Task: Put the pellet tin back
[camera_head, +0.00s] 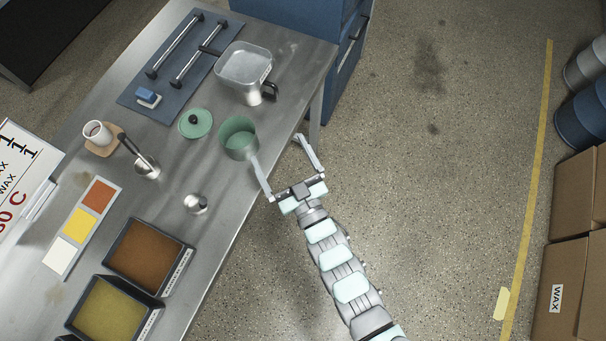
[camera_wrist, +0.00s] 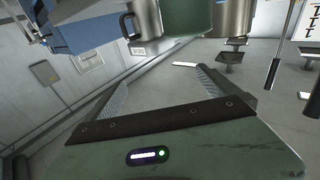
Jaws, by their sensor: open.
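The pellet tin, which I take to be the green open-topped tin (camera_head: 238,146), stands upright near the right edge of the steel table. Its inside looks pale green and I cannot make out contents. A green lid with a black knob (camera_head: 195,123) lies on the table to its left. My gripper (camera_head: 275,147) is open and empty, just right of the tin and past the table edge. One fingertip shows close beside the tin; I cannot tell whether they touch. In the wrist view, the tin (camera_wrist: 187,15) shows at the top, beyond the open fingers (camera_wrist: 160,80).
A metal pitcher (camera_head: 244,68) stands behind the tin.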

